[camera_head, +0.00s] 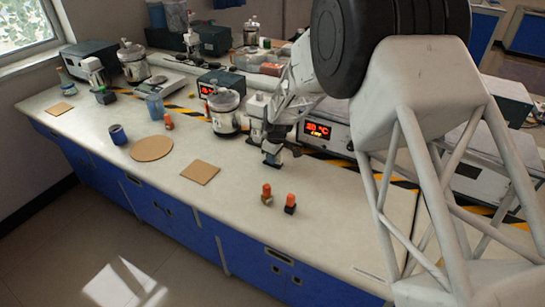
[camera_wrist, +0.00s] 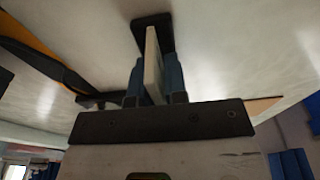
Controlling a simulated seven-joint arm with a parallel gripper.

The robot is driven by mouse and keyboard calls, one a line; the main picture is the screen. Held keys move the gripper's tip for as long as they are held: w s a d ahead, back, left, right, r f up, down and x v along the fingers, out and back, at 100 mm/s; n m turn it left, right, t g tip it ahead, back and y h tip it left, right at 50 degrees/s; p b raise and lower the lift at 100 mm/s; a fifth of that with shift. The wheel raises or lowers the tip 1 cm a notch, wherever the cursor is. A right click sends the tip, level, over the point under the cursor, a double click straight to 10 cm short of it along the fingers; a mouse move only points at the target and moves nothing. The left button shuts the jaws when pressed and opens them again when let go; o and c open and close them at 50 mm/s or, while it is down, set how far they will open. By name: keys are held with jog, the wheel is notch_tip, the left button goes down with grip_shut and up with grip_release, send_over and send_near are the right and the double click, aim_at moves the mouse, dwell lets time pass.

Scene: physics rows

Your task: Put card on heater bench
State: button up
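My gripper (camera_wrist: 154,85) shows in the wrist view with two blue fingers close together. A thin pale card (camera_wrist: 152,62) stands on edge between them and fills the gap, so the fingers appear shut on it. The card's far end is at a small black block or stand (camera_wrist: 151,22) on the pale bench top; whether it still rests there I cannot tell. In the head view my gripper (camera_head: 272,145) is low over the bench, and the card is too small to make out. A grey heater unit (camera_head: 340,137) with a red °C display, likely the heater bench, stands just right of it.
A square tan board (camera_head: 200,172), a round tan mat (camera_head: 151,148) and a blue cup (camera_head: 118,134) lie to the left. A silver pot (camera_head: 224,112) stands behind left. The front right bench is clear.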

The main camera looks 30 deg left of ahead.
jog(key=shift+o, duration=1.3)
jog(key=shift+r, duration=0.2)
jog(key=r, duration=0.4)
jog(key=d+r, duration=0.1)
jog(key=r, duration=0.7)
jog(key=shift+d, duration=0.25)
